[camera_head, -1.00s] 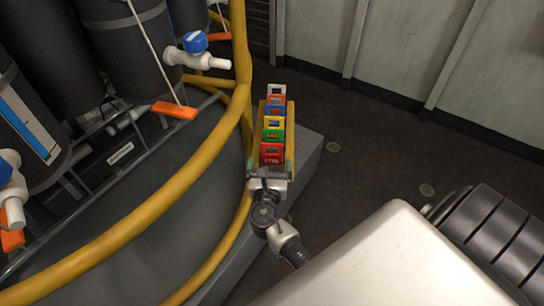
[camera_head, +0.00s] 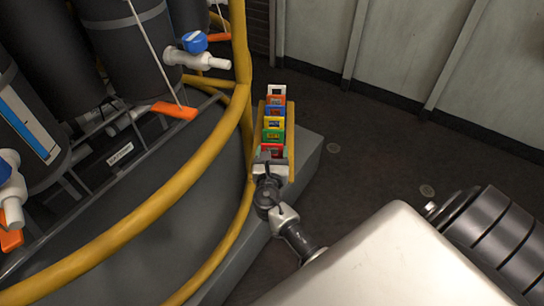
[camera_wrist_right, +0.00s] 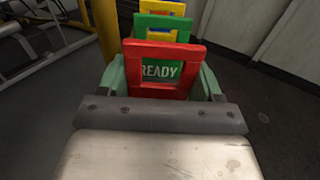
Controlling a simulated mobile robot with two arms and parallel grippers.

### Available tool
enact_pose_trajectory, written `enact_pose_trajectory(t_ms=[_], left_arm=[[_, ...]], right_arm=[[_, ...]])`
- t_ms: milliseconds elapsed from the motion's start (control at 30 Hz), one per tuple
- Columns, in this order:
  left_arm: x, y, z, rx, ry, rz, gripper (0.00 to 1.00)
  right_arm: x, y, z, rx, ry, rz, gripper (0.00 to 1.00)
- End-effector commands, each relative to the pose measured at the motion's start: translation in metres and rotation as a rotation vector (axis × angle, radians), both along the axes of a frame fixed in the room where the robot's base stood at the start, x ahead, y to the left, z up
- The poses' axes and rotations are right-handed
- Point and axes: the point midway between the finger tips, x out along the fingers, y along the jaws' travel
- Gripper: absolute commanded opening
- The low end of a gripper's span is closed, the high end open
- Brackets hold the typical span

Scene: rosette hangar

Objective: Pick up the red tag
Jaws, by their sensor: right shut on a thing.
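The red tag (camera_head: 271,149) is the nearest in a row of coloured tags in a yellow holder (camera_head: 290,171). It is a square frame with an opening; in the right wrist view the red tag (camera_wrist_right: 164,50) stands upright directly ahead of the gripper, with the word READY showing through its opening. My right gripper (camera_head: 270,159) is at the near end of the row, shut on the red tag. In the right wrist view its dark front bar hides the tag's lower edge and the grip itself. My left gripper is not in view.
Behind the red tag stand a green tag (camera_head: 273,134), a yellow tag (camera_head: 274,123) and several others, close together. A yellow rail (camera_head: 190,175) curves along the left of the holder. A grey step (camera_head: 308,151) lies under it. Dark floor is clear to the right.

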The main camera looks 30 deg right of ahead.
Motion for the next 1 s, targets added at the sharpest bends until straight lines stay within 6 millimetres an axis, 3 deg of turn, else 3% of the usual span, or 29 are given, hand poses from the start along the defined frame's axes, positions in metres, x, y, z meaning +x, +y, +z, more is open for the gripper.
enact_pose_trajectory(t_ms=[367, 767, 1000], left_arm=[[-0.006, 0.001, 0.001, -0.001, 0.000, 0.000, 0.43], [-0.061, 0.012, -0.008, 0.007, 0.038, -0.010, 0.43], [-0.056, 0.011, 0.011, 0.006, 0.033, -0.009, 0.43]], right_arm=[[0.000, 0.000, 0.006, 0.000, -0.001, 0.000, 0.43], [-0.001, 0.000, 0.046, 0.002, -0.003, -0.001, 0.43], [-0.060, 0.006, 0.078, 0.000, 0.002, 0.000, 0.43]])
